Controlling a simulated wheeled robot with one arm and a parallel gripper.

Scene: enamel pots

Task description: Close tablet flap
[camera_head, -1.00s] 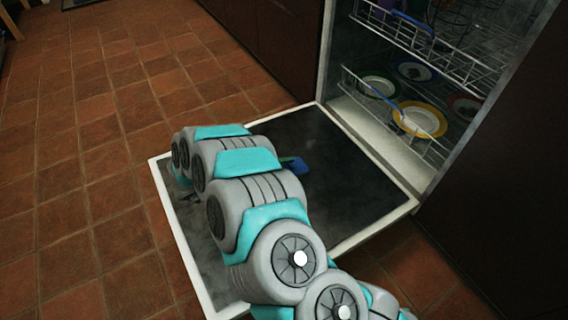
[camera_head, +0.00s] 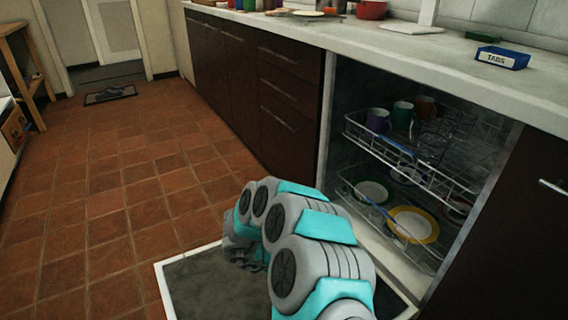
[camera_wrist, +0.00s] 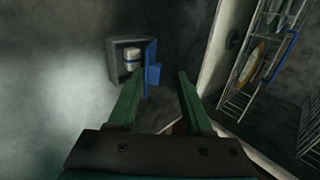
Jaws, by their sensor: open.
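The tablet dispenser (camera_wrist: 117,64) is a grey box set in the inner face of the lowered dishwasher door (camera_head: 200,285). Its blue flap (camera_wrist: 152,68) stands open on the right side, in the wrist view. A white tablet (camera_wrist: 131,59) sits inside. My gripper (camera_wrist: 160,75) is open and empty. Its green fingers point towards the dispenser, with the left finger's tip close to or overlapping the flap in view; I cannot tell whether they touch. In the head view my arm hides the dispenser and flap.
The dishwasher's upper rack (camera_head: 415,150) holds mugs, and its lower rack (camera_head: 350,205) holds plates, one yellow-rimmed (camera_head: 413,224). A blue box marked TABS (camera_head: 502,58) is on the counter (camera_head: 450,55).

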